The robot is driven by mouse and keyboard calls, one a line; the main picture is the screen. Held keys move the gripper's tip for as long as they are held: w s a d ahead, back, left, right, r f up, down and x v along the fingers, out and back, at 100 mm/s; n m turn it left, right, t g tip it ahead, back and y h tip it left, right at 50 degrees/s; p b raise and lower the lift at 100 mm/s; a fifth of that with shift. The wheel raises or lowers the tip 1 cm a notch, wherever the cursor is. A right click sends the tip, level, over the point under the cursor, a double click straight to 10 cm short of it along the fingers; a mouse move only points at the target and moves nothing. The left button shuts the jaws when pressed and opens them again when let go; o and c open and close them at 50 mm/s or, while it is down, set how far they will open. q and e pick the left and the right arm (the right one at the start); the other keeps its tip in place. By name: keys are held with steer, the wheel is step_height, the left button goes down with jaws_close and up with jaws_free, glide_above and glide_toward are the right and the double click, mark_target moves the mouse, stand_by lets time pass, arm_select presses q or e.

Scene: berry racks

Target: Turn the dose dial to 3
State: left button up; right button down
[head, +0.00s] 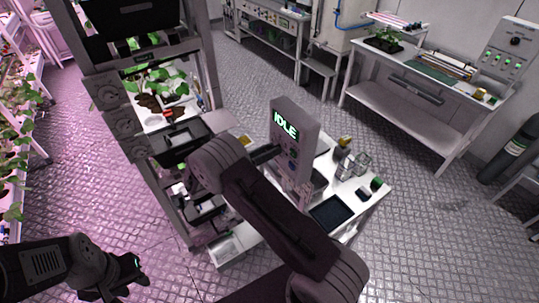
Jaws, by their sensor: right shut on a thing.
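A grey upright control panel (295,148) stands on the white bench, with a green lit display (285,125) reading IDLE and small buttons below it. My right arm reaches in from the bottom and bends back toward the panel. My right gripper (269,154) is at the panel's left side, below the display, shut on what appears to be the dose dial. The gripper and arm hide the dial, so its setting cannot be read. My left gripper (124,279) is low at the left over the floor, away from the panel; its finger opening is unclear.
The white bench (374,193) carries a dark tray (329,213), small jars and a clear container around the panel. A dark rack frame (206,60) with plants and black bins stands to the left. Another workbench (420,115) is at the back right. Open metal floor lies between.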

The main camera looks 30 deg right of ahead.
steer(key=m+b, duration=0.2)
steer(key=m, duration=0.1)
steer(key=shift+f+m+b, duration=0.2)
steer(key=shift+m+b, duration=0.1)
steer(key=m+b, duration=0.3)
steer(key=shift+m, duration=0.3)
steer(key=m+b, duration=1.4)
steer(key=b, duration=0.2)
steer(key=shift+f, duration=0.1)
steer(key=shift+r+m+b, duration=0.25)
steer(key=shift+m+b, duration=1.15)
steer(key=shift+b, duration=0.2)
steer(key=c, duration=1.1)
jaws_free()
